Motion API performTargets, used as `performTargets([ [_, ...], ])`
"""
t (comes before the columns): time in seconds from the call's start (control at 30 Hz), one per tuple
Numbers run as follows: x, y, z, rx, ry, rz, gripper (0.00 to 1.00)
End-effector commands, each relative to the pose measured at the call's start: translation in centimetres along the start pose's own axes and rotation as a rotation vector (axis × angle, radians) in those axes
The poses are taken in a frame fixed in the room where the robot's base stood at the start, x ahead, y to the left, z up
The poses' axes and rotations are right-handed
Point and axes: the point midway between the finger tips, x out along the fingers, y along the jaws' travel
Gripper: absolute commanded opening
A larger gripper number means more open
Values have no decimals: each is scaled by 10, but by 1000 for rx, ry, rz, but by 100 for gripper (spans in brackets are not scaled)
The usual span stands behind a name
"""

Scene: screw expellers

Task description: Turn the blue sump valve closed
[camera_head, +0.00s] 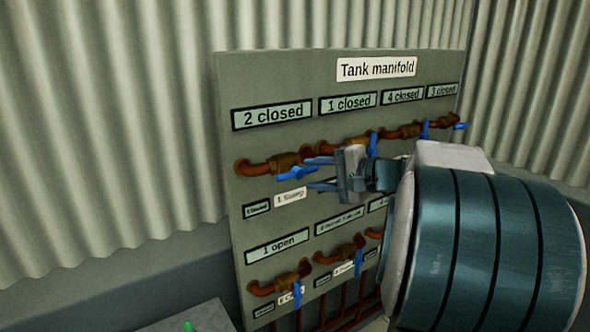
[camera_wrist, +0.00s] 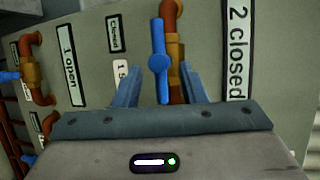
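The Tank manifold panel (camera_head: 236,178) carries two rows of valves with blue handles. The upper-left valve's blue handle (camera_head: 290,173) lies roughly along its copper pipe, under a "2 closed" sign (camera_head: 272,113). A white label (camera_head: 291,195) below it seems to begin "1 S"; the rest is too blurred to be sure it says sump. My gripper (camera_head: 311,173) is open in front of this valve. In the wrist view, the handle (camera_wrist: 159,62) shows in the space between my fingers (camera_wrist: 160,75), with visible gaps on both sides.
More upper valves (camera_head: 405,131) extend right under "1 closed", "4 closed" and "3 closed" signs. Lower valves (camera_head: 282,284) have handles hanging down; a "1 open" sign (camera_head: 278,246) is above the left one. My arm hides the panel's lower right. A grey surface (camera_head: 195,318) stands front left.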

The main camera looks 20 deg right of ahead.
Motion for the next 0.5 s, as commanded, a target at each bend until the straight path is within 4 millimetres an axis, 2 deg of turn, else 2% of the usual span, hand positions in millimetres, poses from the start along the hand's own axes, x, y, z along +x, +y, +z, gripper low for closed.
performTargets([
  [0.1, 25, -1, 1, 2, -4, 1, 38],
  [0.2, 40, -1, 1, 1, -4, 1, 38],
  [0.33, 54, -1, 1, 0, -2, 1, 38],
  [0.5, 62, 0, 1, 0, -1, 1, 38],
])
